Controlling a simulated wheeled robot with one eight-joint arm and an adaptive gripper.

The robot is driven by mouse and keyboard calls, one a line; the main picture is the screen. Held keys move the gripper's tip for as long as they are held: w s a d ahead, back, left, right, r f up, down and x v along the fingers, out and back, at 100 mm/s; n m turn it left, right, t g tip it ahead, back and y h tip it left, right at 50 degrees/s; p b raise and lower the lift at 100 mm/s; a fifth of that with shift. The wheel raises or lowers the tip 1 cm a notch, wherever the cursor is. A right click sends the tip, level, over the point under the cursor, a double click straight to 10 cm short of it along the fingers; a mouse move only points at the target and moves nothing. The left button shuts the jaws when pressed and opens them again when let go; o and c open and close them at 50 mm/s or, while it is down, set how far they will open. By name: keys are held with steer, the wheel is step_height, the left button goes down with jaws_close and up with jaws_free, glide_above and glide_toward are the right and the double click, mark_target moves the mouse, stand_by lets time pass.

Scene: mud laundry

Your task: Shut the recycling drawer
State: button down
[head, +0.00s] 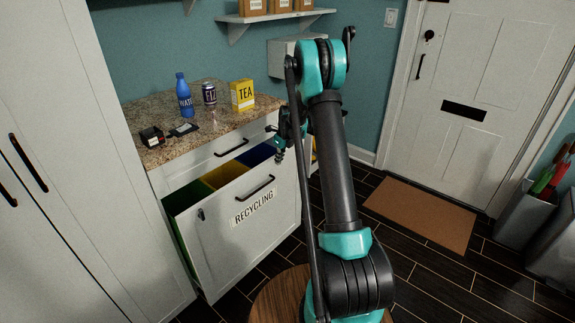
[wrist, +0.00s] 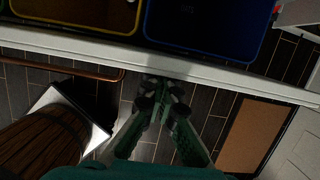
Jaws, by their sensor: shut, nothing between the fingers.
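The recycling drawer (head: 225,230) is pulled open under the counter at left. Its white front carries a RECYCLING label and a dark handle (head: 257,186). Green, yellow and blue bins show inside it. In the wrist view the drawer front's top edge (wrist: 220,75) crosses the picture, with the yellow bin (wrist: 90,12) and blue bin (wrist: 205,25) beyond it. My gripper (head: 279,156) is near the right end of the drawer front. In the wrist view my gripper (wrist: 163,88) is shut and empty, with its tips close to the front's outer side; I cannot tell whether they touch.
The granite counter (head: 215,125) above holds a blue water bottle (head: 184,97), a can (head: 209,93), a yellow tea box (head: 242,95) and small dark items. A closed drawer is above the recycling drawer. A tall cabinet (head: 75,150) stands left. Floor with a brown mat (head: 420,212) is open at right.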

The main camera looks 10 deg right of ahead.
steer(key=shift+w+a, duration=0.65)
steer(key=shift+w, duration=0.2)
steer(key=shift+w+a, duration=0.65)
steer(key=shift+w, duration=0.15)
steer(key=shift+d, duration=0.1)
